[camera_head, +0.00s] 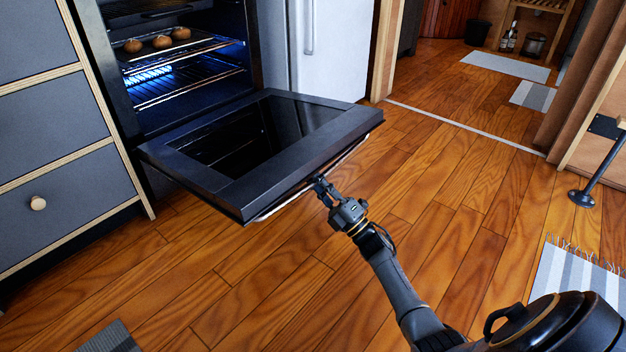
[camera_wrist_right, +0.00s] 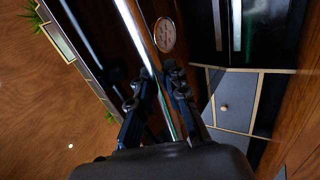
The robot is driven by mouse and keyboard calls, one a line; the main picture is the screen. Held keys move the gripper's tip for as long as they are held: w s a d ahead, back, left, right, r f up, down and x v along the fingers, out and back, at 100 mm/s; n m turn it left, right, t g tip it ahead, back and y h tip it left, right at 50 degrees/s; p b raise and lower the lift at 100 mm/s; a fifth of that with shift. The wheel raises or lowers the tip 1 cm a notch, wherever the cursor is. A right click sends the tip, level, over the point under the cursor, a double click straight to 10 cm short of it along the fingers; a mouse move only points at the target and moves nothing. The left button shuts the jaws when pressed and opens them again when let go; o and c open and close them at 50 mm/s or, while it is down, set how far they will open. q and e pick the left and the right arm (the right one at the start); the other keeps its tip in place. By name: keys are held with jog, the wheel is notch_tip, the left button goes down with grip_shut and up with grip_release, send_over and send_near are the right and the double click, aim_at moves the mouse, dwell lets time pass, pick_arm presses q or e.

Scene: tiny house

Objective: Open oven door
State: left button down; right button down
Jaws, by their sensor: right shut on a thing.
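The oven door (camera_head: 262,152) hangs folded down in the head view, tilted outward and close to level. The oven (camera_head: 185,75) behind it is open, with its lit racks showing. A metal handle bar (camera_head: 315,186) runs along the door's outer edge. My right gripper (camera_head: 321,187) is at this bar, near its middle. In the right wrist view its two fingers (camera_wrist_right: 158,92) close around the bar (camera_wrist_right: 140,38), which passes between them. My left gripper is not in either view.
Buns (camera_head: 160,42) sit on the upper rack. Grey drawers (camera_head: 60,190) stand left of the oven, and a white fridge (camera_head: 335,50) stands right of it. The wooden floor (camera_head: 290,290) before the door is clear. A striped rug (camera_head: 575,285) lies at right.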

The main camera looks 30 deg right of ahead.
aim_at(325, 156)
jog(key=shift+s+d, duration=0.1)
jog(key=shift+d, duration=0.1)
jog(key=c, duration=1.3)
grip_release()
jog(key=shift+d, duration=0.1)
jog(key=shift+c, duration=0.2)
jog(key=shift+a, duration=0.2)
notch_tip(325, 156, up, 10)
jog(key=shift+r, duration=0.1)
jog(key=shift+d, duration=0.1)
